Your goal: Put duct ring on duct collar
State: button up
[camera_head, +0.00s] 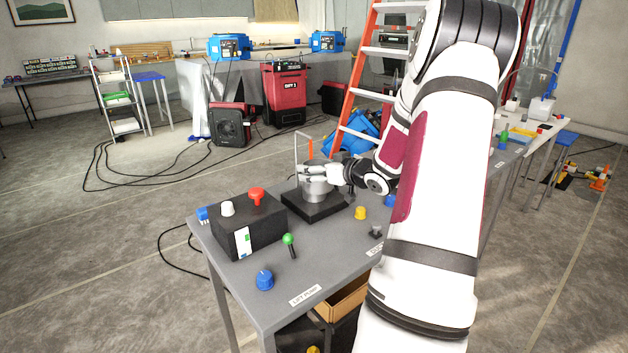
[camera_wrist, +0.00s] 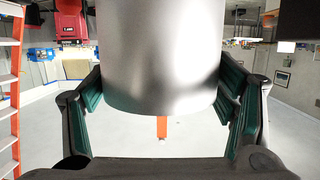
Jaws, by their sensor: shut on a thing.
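A grey metallic cylinder, which I take to be the duct ring, fills the upper middle of the wrist view (camera_wrist: 160,55). My gripper (camera_wrist: 160,85) has its green-padded fingers on both sides of it and is shut on it. In the head view my gripper (camera_head: 308,171) is over a black square base (camera_head: 315,209) on the table. A grey cylinder (camera_head: 316,190) stands on that base directly under the fingers; this looks like the duct collar. The fingers hide the boundary between ring and collar, so I cannot tell whether they touch.
A thin pale frame with an orange strip (camera_head: 310,149) rises behind the base. A black box (camera_head: 248,224) with a white and a red knob stands to the left. A green-topped lever (camera_head: 289,241), blue knob (camera_head: 265,280) and yellow knob (camera_head: 360,212) are on the grey table (camera_head: 325,262).

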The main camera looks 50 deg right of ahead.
jog(key=shift+w, duration=0.3)
jog(key=f, duration=0.1)
jog(key=f+b, duration=0.1)
jog(key=f, duration=0.1)
jog(key=shift+w+d, duration=0.1)
jog(key=shift+w, duration=0.3)
jog(key=shift+f, duration=0.25)
jog(key=shift+f, duration=0.15)
jog(key=o, duration=1.3)
